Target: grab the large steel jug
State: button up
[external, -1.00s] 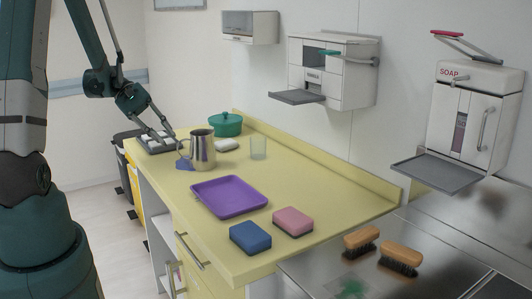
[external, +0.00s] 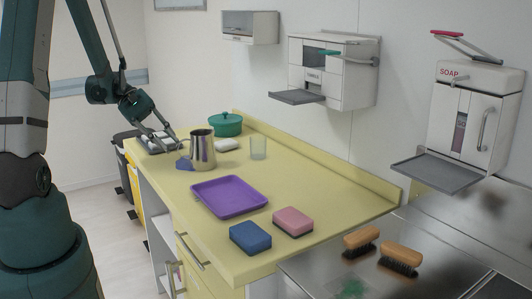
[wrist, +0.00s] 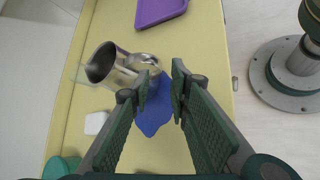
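The large steel jug (external: 203,150) stands upright on the yellow counter (external: 320,185), behind the purple tray. In the wrist view the jug (wrist: 104,64) is at upper left, its open mouth visible and its handle (wrist: 146,60) pointing toward my fingers. My gripper (external: 174,138) is just left of the jug in the external view. In the wrist view my gripper (wrist: 160,78) is open, its two fingers apart, with nothing between them but the view of the counter and cloth. The fingertips are close to the handle; contact cannot be told.
A blue cloth (wrist: 154,112) lies beside the jug, below my fingers. A clear glass (external: 258,148), a white block (external: 226,144) and a green pot (external: 227,124) stand behind. The purple tray (external: 229,196), blue sponge (external: 250,237) and pink sponge (external: 292,221) lie in front.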

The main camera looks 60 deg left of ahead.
aim_at(197, 151)
jog(key=shift+b+x, duration=0.4)
jog(key=shift+x, duration=2.2)
grip_shut()
